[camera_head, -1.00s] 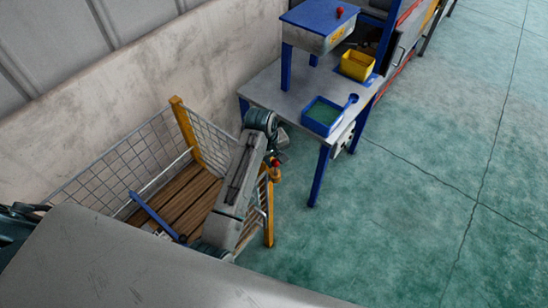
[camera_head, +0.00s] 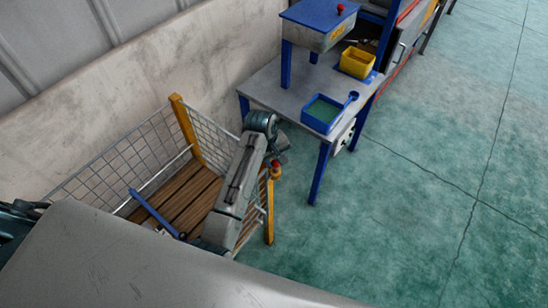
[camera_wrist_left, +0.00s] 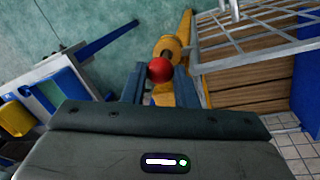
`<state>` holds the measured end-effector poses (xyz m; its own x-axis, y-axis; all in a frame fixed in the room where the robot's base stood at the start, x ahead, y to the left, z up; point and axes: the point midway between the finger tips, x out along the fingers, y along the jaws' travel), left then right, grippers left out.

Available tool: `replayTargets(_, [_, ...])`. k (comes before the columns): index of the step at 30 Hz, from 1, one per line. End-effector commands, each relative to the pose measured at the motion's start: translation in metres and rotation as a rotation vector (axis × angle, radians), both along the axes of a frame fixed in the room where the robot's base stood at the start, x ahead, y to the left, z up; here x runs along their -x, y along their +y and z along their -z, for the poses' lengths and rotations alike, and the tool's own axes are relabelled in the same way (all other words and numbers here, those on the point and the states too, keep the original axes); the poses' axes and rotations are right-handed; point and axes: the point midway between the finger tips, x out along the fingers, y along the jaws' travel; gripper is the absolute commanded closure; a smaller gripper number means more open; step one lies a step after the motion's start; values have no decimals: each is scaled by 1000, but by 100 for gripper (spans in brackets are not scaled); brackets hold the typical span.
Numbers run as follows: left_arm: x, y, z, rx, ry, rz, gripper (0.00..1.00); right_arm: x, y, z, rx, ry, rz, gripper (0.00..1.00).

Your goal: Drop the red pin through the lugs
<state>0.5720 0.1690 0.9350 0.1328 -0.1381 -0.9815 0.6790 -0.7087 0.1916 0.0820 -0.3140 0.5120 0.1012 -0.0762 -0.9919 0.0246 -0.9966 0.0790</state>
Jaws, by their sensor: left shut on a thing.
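The red pin shows as a round red head (camera_wrist_left: 160,70) between the two fingers of my left gripper (camera_wrist_left: 159,76) in the wrist view. The gripper is shut on it. In the head view the red head (camera_head: 276,163) appears right at the top of the yellow corner post (camera_head: 269,210) of the mesh cage. In the wrist view a rounded yellow lug (camera_wrist_left: 167,46) lies just beyond the red head. The pin's shank is mostly hidden, so I cannot tell whether it is inside the lugs. My right gripper is not visible.
The mesh cage (camera_head: 120,158) with a plank floor (camera_head: 180,205) stands below my left arm. A blue bar (camera_head: 155,213) lies across it. A workbench (camera_head: 275,93) with a blue tray (camera_head: 322,129) and yellow bin (camera_head: 357,65) stands behind. Green floor is clear on the right.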

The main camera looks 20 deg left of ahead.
Motion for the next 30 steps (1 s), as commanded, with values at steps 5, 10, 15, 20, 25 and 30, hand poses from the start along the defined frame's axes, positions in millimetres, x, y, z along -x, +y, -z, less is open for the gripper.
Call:
replayTargets(5, [0,0,1,0,0,0,96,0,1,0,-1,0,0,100])
replayTargets(10, [0,0,1,0,0,0,96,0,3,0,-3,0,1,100])
replayTargets(15, [0,0,4,0,1,0,96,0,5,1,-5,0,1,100])
replayTargets(20, [0,0,9,0,1,0,96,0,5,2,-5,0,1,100])
replayTargets(25, [0,0,14,0,0,0,96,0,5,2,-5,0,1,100])
replayTargets(30, [1,0,20,0,3,0,96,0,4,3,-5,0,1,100])
